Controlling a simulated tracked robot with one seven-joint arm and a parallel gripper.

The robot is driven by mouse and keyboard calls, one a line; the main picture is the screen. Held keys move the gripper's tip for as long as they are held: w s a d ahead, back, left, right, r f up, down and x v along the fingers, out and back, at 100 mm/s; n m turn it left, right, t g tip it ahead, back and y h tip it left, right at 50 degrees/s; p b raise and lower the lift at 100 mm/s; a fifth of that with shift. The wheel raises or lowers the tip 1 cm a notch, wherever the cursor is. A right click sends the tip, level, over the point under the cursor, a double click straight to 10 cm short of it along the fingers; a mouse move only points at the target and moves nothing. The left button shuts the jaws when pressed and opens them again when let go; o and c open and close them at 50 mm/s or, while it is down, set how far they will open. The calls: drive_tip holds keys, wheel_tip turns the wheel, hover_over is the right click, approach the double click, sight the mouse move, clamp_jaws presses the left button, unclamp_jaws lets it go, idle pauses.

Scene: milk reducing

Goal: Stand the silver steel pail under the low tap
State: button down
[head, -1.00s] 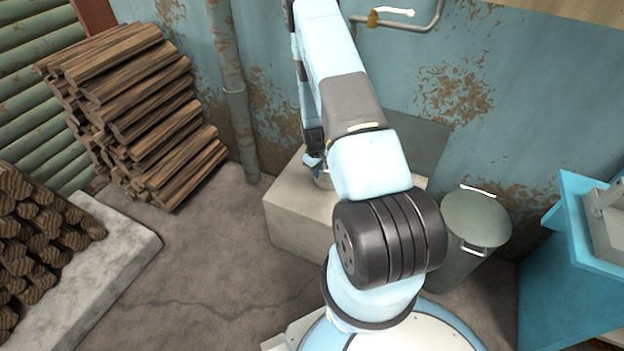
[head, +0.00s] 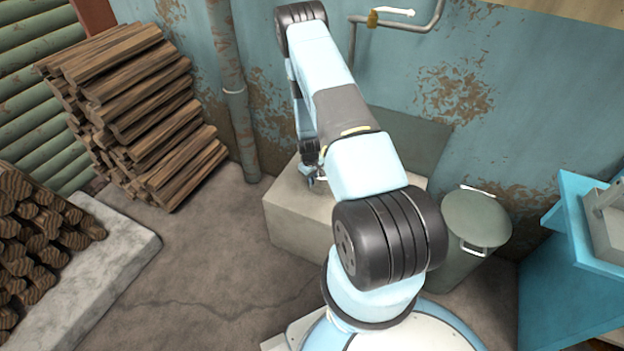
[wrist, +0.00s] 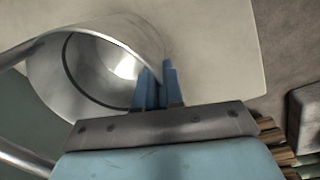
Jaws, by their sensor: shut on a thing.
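The silver steel pail (wrist: 100,65) shows large in the wrist view, with its open mouth and bright inside facing the camera. My gripper (wrist: 157,82) has its blue fingers shut on the pail's rim. In the head view my gripper (head: 311,174) is over the pale block by the wall, and my arm hides most of the pail. A pipe with a brass tap (head: 373,18) and white lever is on the wall above; I cannot tell whether it is the low tap. Whether the pail touches the block is unclear.
The pale block (head: 295,228) stands against the rusty blue wall. A lidded grey bin (head: 476,222) is right of it, and a blue sink unit (head: 565,260) farther right. Stacked firewood (head: 140,110) and a standing pipe (head: 232,95) are left. The floor ahead is clear.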

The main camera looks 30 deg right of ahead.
drive_tip(key=c, duration=1.3)
unclamp_jaws()
drive_tip(key=shift+o, duration=0.2)
drive_tip(key=a+r+t, duration=0.1)
drive_tip(key=a+r, duration=0.2)
drive_tip(key=r, duration=1.3)
drive_tip(key=a+r, duration=0.2)
drive_tip(key=r, duration=1.4)
drive_tip(key=s+a+r+m+t, duration=0.1)
drive_tip(key=s+a+r, duration=0.1)
drive_tip(key=r, duration=0.6)
drive_tip(key=s+a+r+t, duration=0.1)
drive_tip(key=s+a+r, duration=0.15)
drive_tip(key=r, duration=0.65)
drive_tip(key=s+a+r+m+t, duration=0.1)
drive_tip(key=s+a+r, duration=0.3)
drive_tip(key=s+r, duration=0.95)
drive_tip(key=s+a+r, duration=0.1)
drive_tip(key=s+r, duration=0.1)
drive_tip(key=s, duration=0.6)
drive_tip(key=s+a+r+m+t+y, duration=0.1)
drive_tip(key=s+a+r, duration=0.1)
drive_tip(key=s, duration=0.5)
drive_tip(key=shift+v, duration=0.85)
